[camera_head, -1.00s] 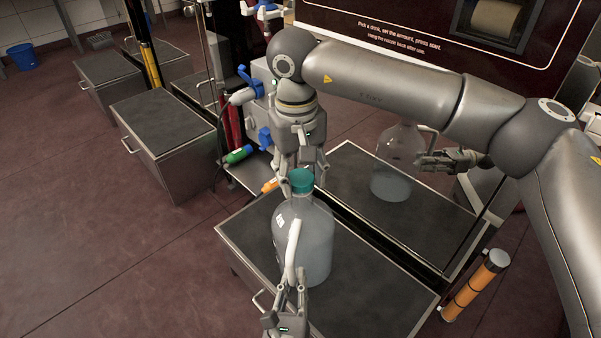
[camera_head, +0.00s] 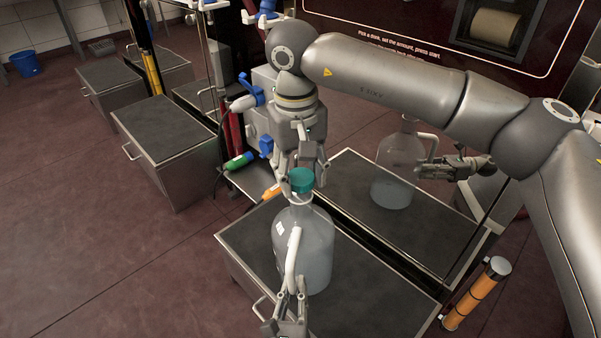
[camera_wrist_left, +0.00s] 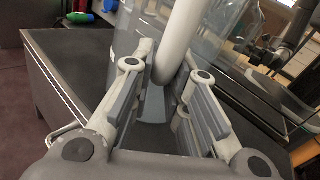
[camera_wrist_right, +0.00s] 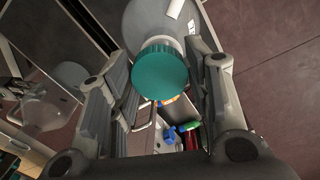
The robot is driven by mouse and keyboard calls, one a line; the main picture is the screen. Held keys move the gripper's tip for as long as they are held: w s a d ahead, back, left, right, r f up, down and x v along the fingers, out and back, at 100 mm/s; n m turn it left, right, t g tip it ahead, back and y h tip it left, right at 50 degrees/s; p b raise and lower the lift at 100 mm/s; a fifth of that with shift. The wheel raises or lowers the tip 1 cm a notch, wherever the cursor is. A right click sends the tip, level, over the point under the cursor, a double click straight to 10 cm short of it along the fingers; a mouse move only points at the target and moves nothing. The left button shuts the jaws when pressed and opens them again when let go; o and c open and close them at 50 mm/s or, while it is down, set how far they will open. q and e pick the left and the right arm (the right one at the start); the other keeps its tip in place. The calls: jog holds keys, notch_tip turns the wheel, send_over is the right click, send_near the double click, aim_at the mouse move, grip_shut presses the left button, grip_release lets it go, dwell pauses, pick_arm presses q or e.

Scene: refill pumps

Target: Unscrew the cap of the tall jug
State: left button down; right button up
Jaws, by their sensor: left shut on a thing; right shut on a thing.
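The tall clear jug (camera_head: 316,242), with a teal cap (camera_head: 302,180) and a pale handle (camera_head: 292,253), stands upright on a dark-topped cabinet (camera_head: 367,290). My left gripper (camera_head: 290,293) is shut on the handle low at the jug's front; the handle also shows between its fingers in the left wrist view (camera_wrist_left: 178,45). My right gripper (camera_head: 303,172) comes down from above with its fingers on either side of the cap and is shut on it. The right wrist view shows the teal cap (camera_wrist_right: 160,72) between the fingers, at the jug's neck.
A glossy panel behind the cabinet shows what looks like the jug's reflection (camera_head: 398,175). Blue and green nozzles (camera_head: 240,160) hang at the back left. An orange cylinder (camera_head: 475,296) stands at right.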

aim_at(300, 177)
pick_arm(q)
jog(key=shift+f, duration=0.1)
pick_arm(e)
jog(key=shift+r, duration=0.1)
jog(key=shift+a+r, duration=0.1)
jog(key=shift+r, duration=1.8)
pick_arm(q)
jog(key=c, duration=1.3)
grip_release()
jog(key=shift+c, duration=0.2)
jog(key=shift+s, duration=0.1)
